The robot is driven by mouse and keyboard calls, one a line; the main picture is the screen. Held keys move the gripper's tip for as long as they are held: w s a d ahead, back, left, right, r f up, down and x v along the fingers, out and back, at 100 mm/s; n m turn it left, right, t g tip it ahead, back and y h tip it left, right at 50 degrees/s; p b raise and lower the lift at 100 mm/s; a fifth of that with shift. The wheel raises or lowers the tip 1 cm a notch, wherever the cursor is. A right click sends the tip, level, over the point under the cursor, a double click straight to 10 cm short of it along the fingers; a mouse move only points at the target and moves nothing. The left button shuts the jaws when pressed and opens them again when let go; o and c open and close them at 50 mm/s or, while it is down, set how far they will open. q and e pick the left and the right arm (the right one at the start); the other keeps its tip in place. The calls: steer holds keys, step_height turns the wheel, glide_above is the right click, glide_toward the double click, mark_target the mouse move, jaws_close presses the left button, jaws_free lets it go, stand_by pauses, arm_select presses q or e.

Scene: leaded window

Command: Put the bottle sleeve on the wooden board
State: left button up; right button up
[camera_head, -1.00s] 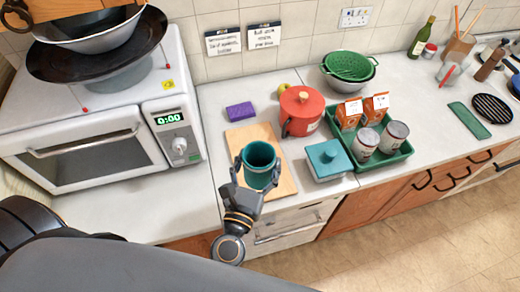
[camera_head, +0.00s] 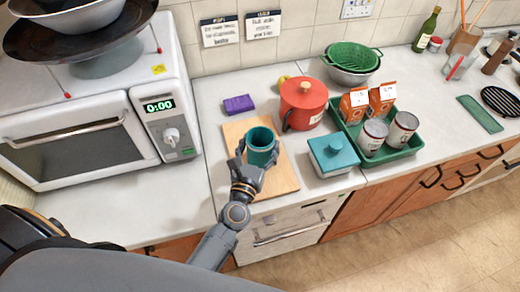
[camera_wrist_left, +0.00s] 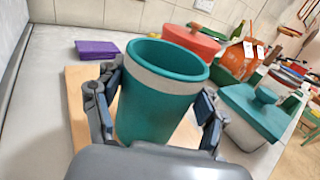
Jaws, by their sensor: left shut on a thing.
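The bottle sleeve is a teal, open-topped cylinder (camera_head: 262,142) with a pale band near its rim. It is upright, over the wooden board (camera_head: 282,180). My left gripper (camera_head: 257,155) is shut on the sleeve, with one finger on each side of it. In the left wrist view the sleeve (camera_wrist_left: 160,100) stands between the two fingers, and part of the board (camera_wrist_left: 78,100) shows behind it. The sleeve's base is hidden behind the gripper, so I cannot tell whether it touches the board. My right gripper is not in view.
A red pot (camera_head: 303,104) and a purple sponge (camera_head: 238,104) are behind the board. A teal lidded box (camera_head: 333,155) stands close to its right. A green tray (camera_head: 408,148) holds cans and cartons. The microwave (camera_head: 90,125) is at left, with clear counter in front.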

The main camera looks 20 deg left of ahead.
arm_select(q)
steer(key=shift+s, duration=0.1)
steer(key=shift+f, duration=0.1)
steer(key=o, duration=1.2)
steer(key=shift+c, duration=0.2)
steer(key=shift+r, duration=0.2)
steer(key=s+b, duration=0.1)
steer(key=s, duration=0.2)
steer(key=s+b, duration=0.1)
steer(key=s, duration=0.3)
steer(key=s+b, duration=0.1)
steer(key=s, duration=0.2)
steer(key=shift+s+d+f+b, duration=0.2)
steer(key=shift+s+f+b, duration=0.05)
steer(key=shift+s+b, duration=0.1)
steer(key=shift+s+r, duration=0.2)
steer(key=shift+s, duration=0.45)
